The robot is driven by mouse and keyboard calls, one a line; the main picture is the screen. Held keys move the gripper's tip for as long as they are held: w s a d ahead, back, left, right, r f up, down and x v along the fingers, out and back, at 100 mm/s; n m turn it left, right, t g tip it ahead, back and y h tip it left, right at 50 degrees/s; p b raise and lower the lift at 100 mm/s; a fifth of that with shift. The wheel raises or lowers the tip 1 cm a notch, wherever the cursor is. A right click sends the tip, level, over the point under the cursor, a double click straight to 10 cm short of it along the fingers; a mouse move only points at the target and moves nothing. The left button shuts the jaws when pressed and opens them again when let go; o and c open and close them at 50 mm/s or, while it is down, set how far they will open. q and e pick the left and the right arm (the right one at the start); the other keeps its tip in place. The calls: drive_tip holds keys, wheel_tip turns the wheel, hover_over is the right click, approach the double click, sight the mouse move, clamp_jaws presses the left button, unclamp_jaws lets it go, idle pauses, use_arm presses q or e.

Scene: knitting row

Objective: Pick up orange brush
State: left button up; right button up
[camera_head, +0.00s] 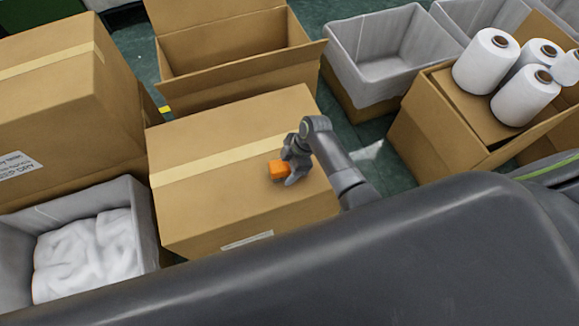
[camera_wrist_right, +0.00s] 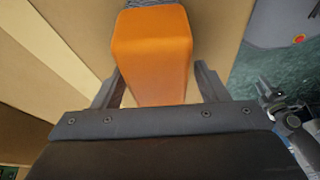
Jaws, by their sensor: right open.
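The orange brush (camera_head: 278,169) lies on top of a closed cardboard box (camera_head: 220,200) in the middle of the head view. In the right wrist view the brush (camera_wrist_right: 152,55) is large and close, with dark bristles at its far end. My right gripper (camera_head: 286,172) is at the brush. Its open fingers (camera_wrist_right: 158,88) stand on either side of the orange body, with a gap visible on each side. Whether the fingers touch the box top cannot be told. My left gripper is in neither view.
An open empty cardboard box (camera_head: 225,50) stands behind. A grey bin (camera_head: 375,50) is at the back. A box (camera_head: 435,125) with several white yarn cones (camera_head: 486,62) is at right. A grey bin (camera_head: 145,225) with white cloth is at left, below a tall closed box (camera_head: 60,95).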

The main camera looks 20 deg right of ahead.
drive_tip(key=shift+f, duration=0.25)
idle(0.4)
drive_tip(key=c, duration=1.1)
